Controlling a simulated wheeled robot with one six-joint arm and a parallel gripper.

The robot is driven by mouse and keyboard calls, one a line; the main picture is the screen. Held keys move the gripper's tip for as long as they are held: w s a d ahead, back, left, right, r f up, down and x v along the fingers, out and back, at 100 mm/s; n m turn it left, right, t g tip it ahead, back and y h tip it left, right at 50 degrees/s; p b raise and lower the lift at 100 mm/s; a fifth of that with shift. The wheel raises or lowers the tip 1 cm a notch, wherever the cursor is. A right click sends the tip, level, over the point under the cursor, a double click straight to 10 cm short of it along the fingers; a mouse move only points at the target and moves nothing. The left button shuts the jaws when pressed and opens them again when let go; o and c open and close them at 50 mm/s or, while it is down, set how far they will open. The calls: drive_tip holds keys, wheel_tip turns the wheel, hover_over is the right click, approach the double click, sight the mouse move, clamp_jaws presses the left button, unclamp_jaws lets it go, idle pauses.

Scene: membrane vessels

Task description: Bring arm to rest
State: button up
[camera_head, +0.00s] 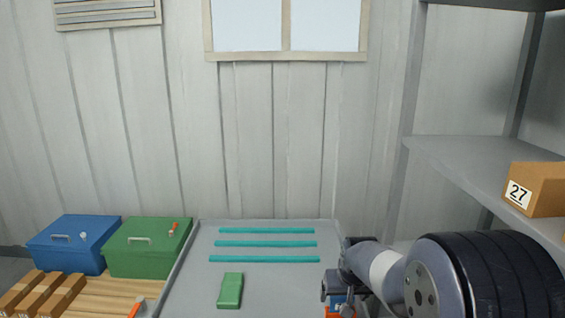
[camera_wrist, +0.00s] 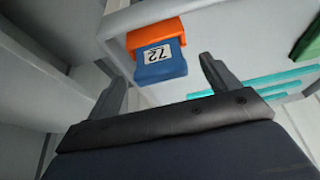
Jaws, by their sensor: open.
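My arm reaches in from the right in the head view. My gripper (camera_wrist: 163,72) is open, with its two dark fingers spread and nothing seen between them. In the wrist view, a blue block with an orange top and a white number label (camera_wrist: 160,62) lies beyond the fingertips, on the grey surface. In the head view this block (camera_head: 338,304) is mostly hidden at the bottom, below my gripper (camera_head: 333,284). I cannot tell the exact gap between the fingers and the block.
A grey tray-like table (camera_head: 190,270) bears several teal strips (camera_head: 265,243) and a green block (camera_head: 230,290). A blue box (camera_head: 72,244) and a green box (camera_head: 146,247) stand left. A grey shelf (camera_head: 450,160) at right holds a carton marked 27 (camera_head: 540,190).

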drive_tip(key=v, duration=0.9)
drive_tip(key=x, duration=1.1)
drive_tip(key=shift+f, duration=0.1)
drive_tip(key=shift+w+r+p, duration=0.15)
drive_tip(key=shift+r+p, duration=0.15)
drive_tip(key=shift+p, duration=0.1)
wheel_tip(320, 180, up, 9)
drive_tip(key=p, duration=0.7)
drive_tip(key=shift+r, duration=0.1)
drive_tip(key=s+f+p, duration=0.4)
drive_tip(key=s+p, duration=0.3)
drive_tip(key=p, duration=0.3)
drive_tip(key=shift+s, duration=0.25)
